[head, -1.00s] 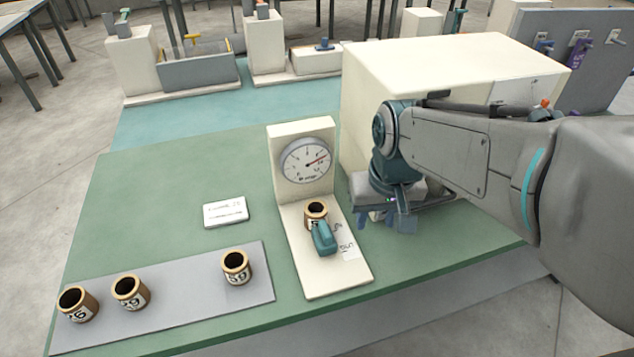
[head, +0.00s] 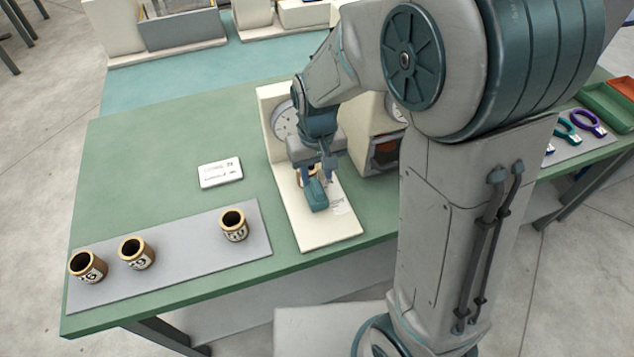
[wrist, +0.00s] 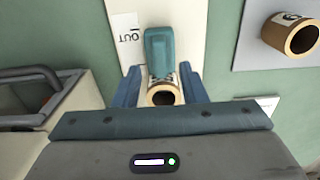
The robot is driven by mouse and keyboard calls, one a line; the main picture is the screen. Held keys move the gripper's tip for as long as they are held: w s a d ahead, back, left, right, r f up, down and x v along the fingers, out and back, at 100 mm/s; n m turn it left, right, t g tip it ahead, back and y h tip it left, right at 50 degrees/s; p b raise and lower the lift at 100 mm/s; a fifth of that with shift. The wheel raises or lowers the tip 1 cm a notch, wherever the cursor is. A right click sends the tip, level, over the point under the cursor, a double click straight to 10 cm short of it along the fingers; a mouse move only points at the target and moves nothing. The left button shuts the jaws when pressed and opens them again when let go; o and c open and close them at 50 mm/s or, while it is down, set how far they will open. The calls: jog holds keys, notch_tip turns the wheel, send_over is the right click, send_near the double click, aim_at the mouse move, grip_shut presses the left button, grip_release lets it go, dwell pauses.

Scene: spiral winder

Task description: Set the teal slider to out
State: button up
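The teal slider (head: 317,195) is a rounded block on the cream gauge stand (head: 328,233). In the wrist view the slider (wrist: 160,48) lies just beyond my fingertips, with a white label reading OUT (wrist: 126,36) to its left. A tan ring-shaped cup (wrist: 163,95) sits against the slider's near end. My gripper (wrist: 160,85) is open, one blue finger on each side of the cup in the picture. I cannot tell whether they touch it. In the head view my gripper (head: 314,168) is over the stand and partly hides the cup and the gauge (head: 284,118).
Several numbered tan cups, one of them (head: 234,225), stand on a grey strip (head: 190,250) at the left. A white card (head: 220,173) lies on the green table. A cream box with a dark opening (head: 386,152) stands close right of the stand.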

aim_at(317, 186)
jog(key=shift+f, duration=2.4)
grip_shut()
